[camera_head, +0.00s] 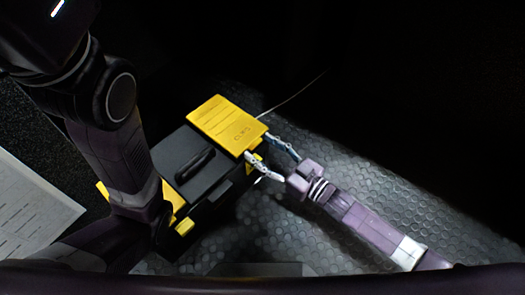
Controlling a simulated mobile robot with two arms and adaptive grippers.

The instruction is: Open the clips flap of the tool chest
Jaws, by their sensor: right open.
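The tool chest (178,153) is black with a carry handle (196,165) on its top and stands on the dark floor. Its yellow clips flap (226,122), with raised lettering that seems to read CLIPS, lies flat and closed at the far end. A second yellow part (172,196) shows at the near end, partly covered by my left arm. My right gripper (258,145) comes in from the right, its fingers spread at the flap's right edge. I cannot tell if they touch it. My left arm crosses the left of the view; its gripper does not show.
Studded dark flooring (355,190) lies open to the right of the chest. A pale panel (32,210) lies at the far left. A thin pale cable (292,97) runs off behind the flap. The background is very dark.

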